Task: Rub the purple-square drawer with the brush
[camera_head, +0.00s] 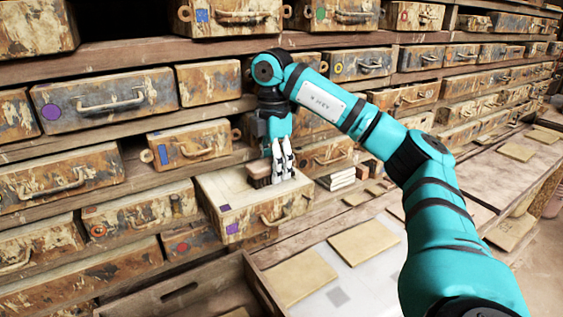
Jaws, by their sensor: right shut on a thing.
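The purple-square drawer (255,219) is a worn, paint-flaked box standing out from the shelf in the middle. It has a pale flat top, a metal handle and a purple square on its front. My right gripper (284,172) points down over the back part of this top. It is shut on the brush (259,173), a small brown block that shows to the left of the fingers. The brush is at the drawer's top; whether it touches is hard to tell. The fingers hide part of it. My left gripper is not in view.
Shelves of similar worn drawers with coloured marks fill the back, including a purple-circle drawer (105,97). A wooden crate (190,292) stands at the lower front. Flat tiles (363,241) lie on the bench to the right, and a small stack of tiles (337,179) sits behind.

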